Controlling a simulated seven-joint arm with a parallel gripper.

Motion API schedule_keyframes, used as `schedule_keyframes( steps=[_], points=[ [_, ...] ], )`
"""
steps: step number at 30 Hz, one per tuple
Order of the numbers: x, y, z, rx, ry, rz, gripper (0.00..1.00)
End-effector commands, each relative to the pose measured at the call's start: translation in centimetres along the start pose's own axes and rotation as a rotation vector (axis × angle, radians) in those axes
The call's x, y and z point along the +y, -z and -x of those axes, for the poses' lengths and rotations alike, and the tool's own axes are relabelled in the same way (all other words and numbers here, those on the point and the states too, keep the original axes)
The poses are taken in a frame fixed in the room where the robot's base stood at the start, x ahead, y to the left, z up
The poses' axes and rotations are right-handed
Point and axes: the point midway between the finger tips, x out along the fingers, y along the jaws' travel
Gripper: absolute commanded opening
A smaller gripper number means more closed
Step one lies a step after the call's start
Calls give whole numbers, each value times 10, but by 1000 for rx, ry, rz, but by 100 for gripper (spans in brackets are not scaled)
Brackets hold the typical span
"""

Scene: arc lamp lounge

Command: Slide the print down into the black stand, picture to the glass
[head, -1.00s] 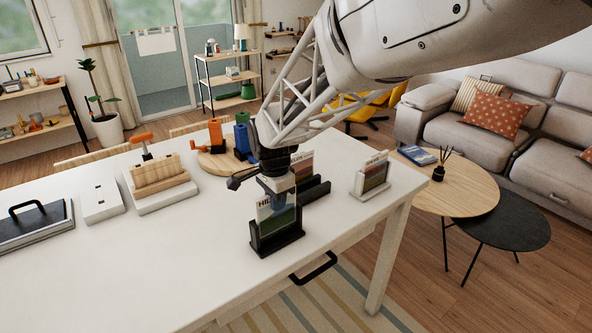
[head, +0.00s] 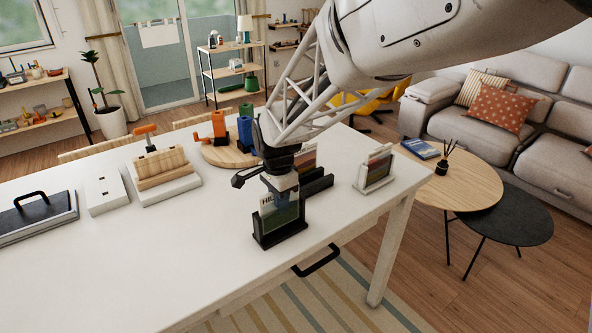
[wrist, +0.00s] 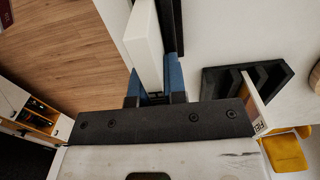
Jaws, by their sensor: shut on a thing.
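The black stand (head: 263,240) stands upright near the front edge of the white table. The print (head: 268,202), with dark lettering on a pale top strip above a green picture, is upright with its lower part inside the stand. Its picture side faces the head camera. My gripper (head: 286,199) is shut on the print's upper part, directly above the stand. In the wrist view the blue fingers (wrist: 155,84) close on the print's pale edge (wrist: 145,45), beside the dark stand (wrist: 176,25). The print's bottom edge is hidden, so I cannot tell whether it touches the stand's floor.
A second black stand (head: 318,184) with a print is close behind my gripper. A white stand (head: 376,184) holding a card is to the right. A wooden block on a white base (head: 172,196), a white plate (head: 105,194) and a dark handled case (head: 38,222) are left. The front-left tabletop is clear.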

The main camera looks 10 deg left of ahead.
Motion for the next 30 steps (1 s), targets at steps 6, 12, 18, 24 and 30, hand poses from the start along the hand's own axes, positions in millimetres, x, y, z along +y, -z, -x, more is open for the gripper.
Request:
schedule_keyframes(
  steps=[6, 12, 18, 24, 30],
  points=[
    [0, 0, -4, 0, 0, 0, 0],
    [0, 0, -4, 0, 0, 0, 37],
    [0, 0, -4, 0, 0, 0, 42],
    [0, 0, -2, 0, 0, 0, 42],
    [0, 0, 11, 0, 2, 0, 42]
  ],
)
